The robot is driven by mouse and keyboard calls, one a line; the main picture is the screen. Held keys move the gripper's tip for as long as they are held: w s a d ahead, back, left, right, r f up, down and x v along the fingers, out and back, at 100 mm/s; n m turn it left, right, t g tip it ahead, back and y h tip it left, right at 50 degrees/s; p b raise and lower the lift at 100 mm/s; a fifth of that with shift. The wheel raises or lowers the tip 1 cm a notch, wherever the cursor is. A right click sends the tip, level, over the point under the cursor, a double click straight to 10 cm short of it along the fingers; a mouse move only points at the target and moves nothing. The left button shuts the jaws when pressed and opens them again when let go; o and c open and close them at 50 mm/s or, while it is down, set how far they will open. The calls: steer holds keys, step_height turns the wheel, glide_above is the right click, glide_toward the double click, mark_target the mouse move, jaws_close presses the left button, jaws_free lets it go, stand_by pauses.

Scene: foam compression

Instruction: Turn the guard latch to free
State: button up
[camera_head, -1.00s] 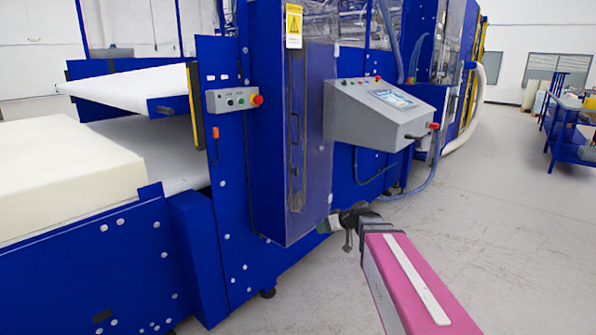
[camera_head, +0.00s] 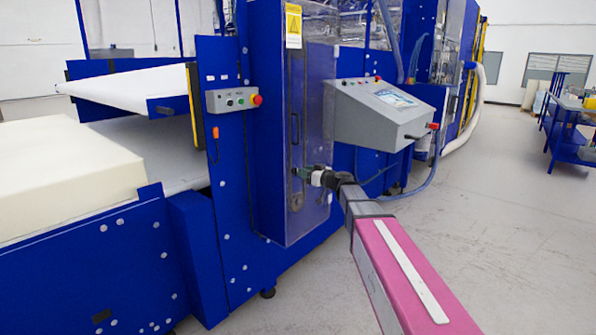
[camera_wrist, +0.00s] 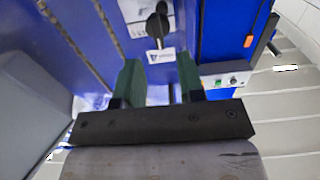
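The guard latch (camera_wrist: 156,26) looks like a black knobbed lever on a pale plate, at the top of the wrist view. A small white label lies beside it. In the head view a dark fitting low on the guard door, probably the latch (camera_head: 296,200), shows just below my gripper. My gripper (camera_wrist: 158,72) has its two green fingers apart with nothing held between them. In the wrist view the latch lies beyond the fingertips, clear of them. In the head view my gripper (camera_head: 300,173) is in front of the clear guard door (camera_head: 315,110); contact cannot be told.
A grey control box (camera_head: 233,100) with buttons and a red knob is left of the door. A sloped grey console (camera_head: 380,115) stands right of it, near my arm. A cream foam block (camera_head: 65,175) lies at left.

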mark_target(297, 169)
steer(key=x, duration=0.4)
steer(key=shift+w+a, duration=0.2)
steer(key=shift+a, duration=0.05)
steer(key=c, duration=0.6)
